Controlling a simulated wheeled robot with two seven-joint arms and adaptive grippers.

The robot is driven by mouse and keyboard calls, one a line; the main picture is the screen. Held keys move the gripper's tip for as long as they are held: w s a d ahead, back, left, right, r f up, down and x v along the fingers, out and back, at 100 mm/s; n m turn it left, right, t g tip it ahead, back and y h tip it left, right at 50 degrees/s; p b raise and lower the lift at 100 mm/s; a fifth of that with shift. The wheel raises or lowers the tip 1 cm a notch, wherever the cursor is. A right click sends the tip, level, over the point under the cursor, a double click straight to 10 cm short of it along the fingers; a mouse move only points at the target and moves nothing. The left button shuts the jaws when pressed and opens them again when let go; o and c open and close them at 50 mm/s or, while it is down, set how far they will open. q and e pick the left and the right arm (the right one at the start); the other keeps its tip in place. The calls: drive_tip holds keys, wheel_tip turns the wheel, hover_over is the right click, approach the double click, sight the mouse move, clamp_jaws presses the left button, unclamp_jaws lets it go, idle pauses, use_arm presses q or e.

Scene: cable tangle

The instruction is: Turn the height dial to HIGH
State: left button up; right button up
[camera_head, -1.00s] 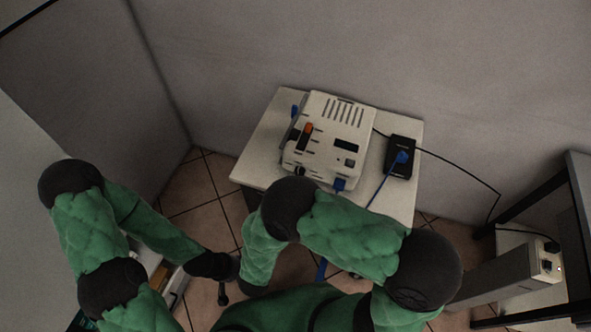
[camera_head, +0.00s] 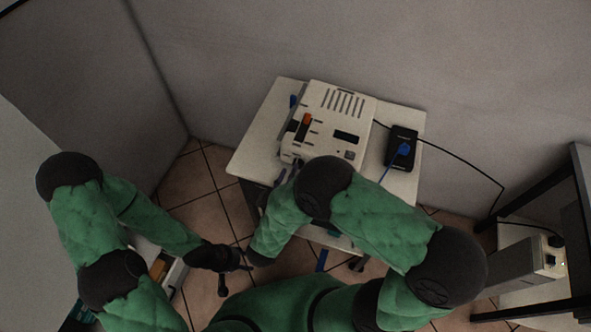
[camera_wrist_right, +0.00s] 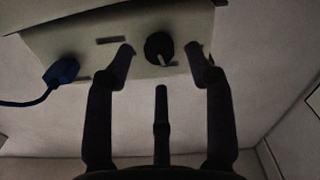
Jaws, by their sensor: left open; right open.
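The height dial (camera_wrist_right: 159,47) is a round black knob with a pale pointer mark on the front face of the cream device (camera_wrist_right: 100,38). In the right wrist view the mark points down, slightly right. My right gripper (camera_wrist_right: 160,52) is open, with one fingertip left and one right of the dial, apart from it in the picture. I cannot tell how near in depth they are. The device (camera_head: 345,105) lies on a small table in the head view, its front partly hidden by my right arm. My left gripper (camera_head: 236,268) is open and empty, low over the floor.
A blue plug (camera_wrist_right: 62,70) with its cable sits left of the dial. A black power box (camera_head: 402,145) with a blue plug is on the small table (camera_head: 262,135), right of the device. A tall grey unit (camera_head: 510,270) stands at the right.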

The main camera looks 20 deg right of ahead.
drive_tip(key=shift+x, duration=1.5)
